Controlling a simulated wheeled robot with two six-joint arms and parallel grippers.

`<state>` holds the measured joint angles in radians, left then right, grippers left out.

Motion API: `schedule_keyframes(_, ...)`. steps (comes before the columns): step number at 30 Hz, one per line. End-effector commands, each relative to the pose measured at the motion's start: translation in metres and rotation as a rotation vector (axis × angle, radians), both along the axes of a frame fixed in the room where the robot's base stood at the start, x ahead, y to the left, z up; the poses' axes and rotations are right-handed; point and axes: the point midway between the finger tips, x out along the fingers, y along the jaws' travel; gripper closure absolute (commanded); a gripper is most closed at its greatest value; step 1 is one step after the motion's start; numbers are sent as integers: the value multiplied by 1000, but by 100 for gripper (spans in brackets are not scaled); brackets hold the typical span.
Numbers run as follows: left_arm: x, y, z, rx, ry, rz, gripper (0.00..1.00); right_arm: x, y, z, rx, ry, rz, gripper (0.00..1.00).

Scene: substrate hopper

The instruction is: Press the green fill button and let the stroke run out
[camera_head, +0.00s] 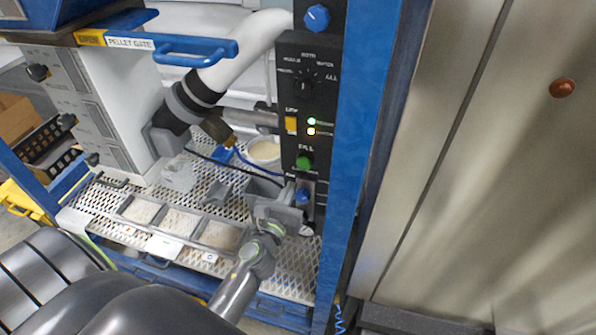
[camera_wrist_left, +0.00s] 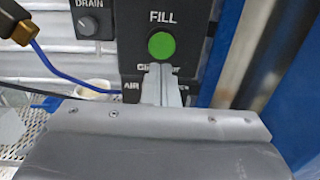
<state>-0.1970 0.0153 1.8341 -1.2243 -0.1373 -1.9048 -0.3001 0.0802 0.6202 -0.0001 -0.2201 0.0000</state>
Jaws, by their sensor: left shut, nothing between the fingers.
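The green fill button (camera_head: 304,162) is on the black control panel (camera_head: 308,95), under the word FILL. It also shows in the left wrist view (camera_wrist_left: 162,45), round and unobstructed. My left gripper (camera_head: 291,187) is shut and empty, with its fingertips just below the button in the picture. In the left wrist view the shut fingertips (camera_wrist_left: 160,68) end just under the button's lower edge and cover part of the label below it. I cannot tell whether they touch the panel. My right gripper is not in view.
A blue post (camera_head: 362,140) stands right of the panel. A blue knob (camera_head: 303,196) lies below the button, near my gripper. Left are a blue pellet gate handle (camera_head: 200,52), a grey hose elbow and a perforated shelf (camera_head: 110,203) with trays. A white bucket (camera_head: 264,151) stands behind.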

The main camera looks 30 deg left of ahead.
Motion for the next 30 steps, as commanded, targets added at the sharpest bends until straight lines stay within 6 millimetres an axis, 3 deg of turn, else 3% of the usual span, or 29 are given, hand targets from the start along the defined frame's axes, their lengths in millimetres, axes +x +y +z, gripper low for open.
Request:
schedule_keyframes(3, 23, 4, 2, 2, -2, -1, 100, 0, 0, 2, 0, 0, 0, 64)
schedule_keyframes(10, 53, 9, 1, 0, -1, -1, 100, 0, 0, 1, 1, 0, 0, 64)
schedule_keyframes(26, 63, 11, 1, -1, 0, 0, 100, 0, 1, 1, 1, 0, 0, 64)
schedule_keyframes(30, 73, 13, 2, 1, -1, -1, 100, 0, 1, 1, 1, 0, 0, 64)
